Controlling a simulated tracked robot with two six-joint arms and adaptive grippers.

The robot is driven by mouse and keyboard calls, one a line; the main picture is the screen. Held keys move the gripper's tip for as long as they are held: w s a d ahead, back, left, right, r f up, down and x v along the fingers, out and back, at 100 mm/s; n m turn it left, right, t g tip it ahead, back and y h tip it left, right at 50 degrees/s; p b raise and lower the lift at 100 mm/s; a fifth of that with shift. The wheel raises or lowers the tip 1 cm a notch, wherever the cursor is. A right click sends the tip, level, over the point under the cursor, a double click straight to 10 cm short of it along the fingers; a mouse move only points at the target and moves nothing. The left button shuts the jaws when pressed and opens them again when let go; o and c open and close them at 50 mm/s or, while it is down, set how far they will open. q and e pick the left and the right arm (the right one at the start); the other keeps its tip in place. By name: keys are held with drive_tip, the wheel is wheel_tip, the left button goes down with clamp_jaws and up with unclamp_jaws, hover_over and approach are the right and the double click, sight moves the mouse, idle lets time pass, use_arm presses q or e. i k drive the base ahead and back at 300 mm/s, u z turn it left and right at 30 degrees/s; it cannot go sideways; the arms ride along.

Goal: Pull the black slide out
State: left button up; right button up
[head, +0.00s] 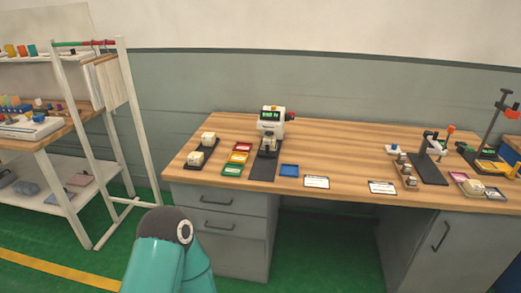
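A small white machine (271,122) with a green-lit display and a red part on its right side stands on the wooden desk. A flat black slide (263,171) reaches from under the machine toward the desk's front edge. A small light block seems to sit on it below the machine head, but it is too small to be sure. Neither gripper shows in the head view. Only a teal arm link of mine is at the bottom, in front of the desk and apart from it.
Left of the machine are black trays with pale blocks (195,158) and red, yellow and green trays (237,158). A blue tray (289,170) and white cards (316,182) lie to the right. A press fixture (430,165) stands farther right. A shelf rack (90,140) stands left.

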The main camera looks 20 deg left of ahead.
sight(266, 152)
drive_tip(key=u, duration=0.05)
drive_tip(key=i, duration=1)
drive_tip(key=z, duration=0.05)
